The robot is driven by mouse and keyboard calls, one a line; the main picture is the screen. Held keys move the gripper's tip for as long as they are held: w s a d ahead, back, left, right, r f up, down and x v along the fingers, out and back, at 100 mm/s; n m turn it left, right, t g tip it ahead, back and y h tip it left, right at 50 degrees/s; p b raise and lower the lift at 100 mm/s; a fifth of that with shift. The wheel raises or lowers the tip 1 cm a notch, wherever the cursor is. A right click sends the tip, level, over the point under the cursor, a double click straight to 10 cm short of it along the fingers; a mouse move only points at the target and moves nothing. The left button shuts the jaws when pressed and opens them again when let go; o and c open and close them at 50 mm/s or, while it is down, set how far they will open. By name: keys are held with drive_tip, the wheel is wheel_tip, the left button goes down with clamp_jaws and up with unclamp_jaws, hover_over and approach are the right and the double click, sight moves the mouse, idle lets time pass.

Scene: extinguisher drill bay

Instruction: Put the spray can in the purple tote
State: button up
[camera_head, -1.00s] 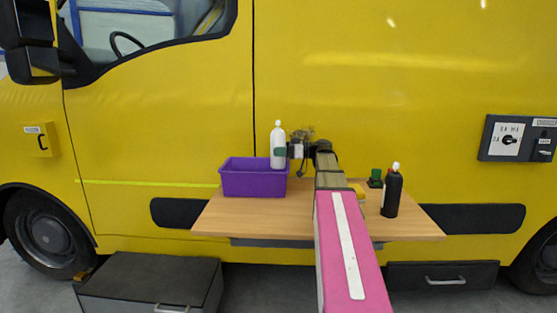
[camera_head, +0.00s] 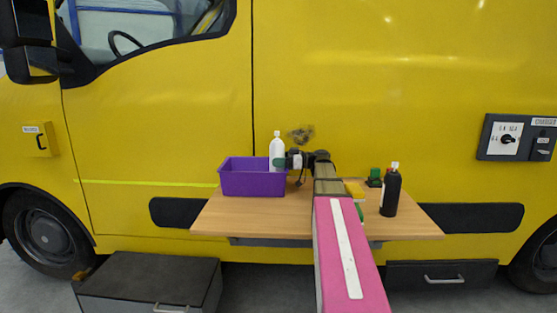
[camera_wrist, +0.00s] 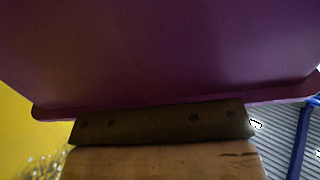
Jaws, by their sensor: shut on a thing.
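The white spray can (camera_head: 277,148) stands upright in my gripper (camera_head: 281,162), which is shut around its lower half. The purple tote (camera_head: 252,184) sits at the left end of the wooden table. The can is at the tote's right end, and its bottom is hidden behind the gripper and the tote's near rim. I cannot tell whether it touches the tote floor. In the wrist view a broad dark purple surface (camera_wrist: 160,50) fills the top, probably the tote. The can cannot be made out there.
A black bottle with a white top (camera_head: 391,193) stands on the right of the table (camera_head: 290,222). A green object (camera_head: 375,177) and a yellow block (camera_head: 355,189) are near it. The yellow van (camera_head: 420,90) is close behind. The table's front left is clear.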

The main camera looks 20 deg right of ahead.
drive_tip(key=shift+f, duration=0.1)
drive_tip(key=o, duration=1.2)
drive_tip(key=shift+f, duration=0.1)
drive_tip(key=shift+r, duration=0.6)
drive_tip(key=v, duration=1.2)
drive_tip(key=shift+r, duration=0.15)
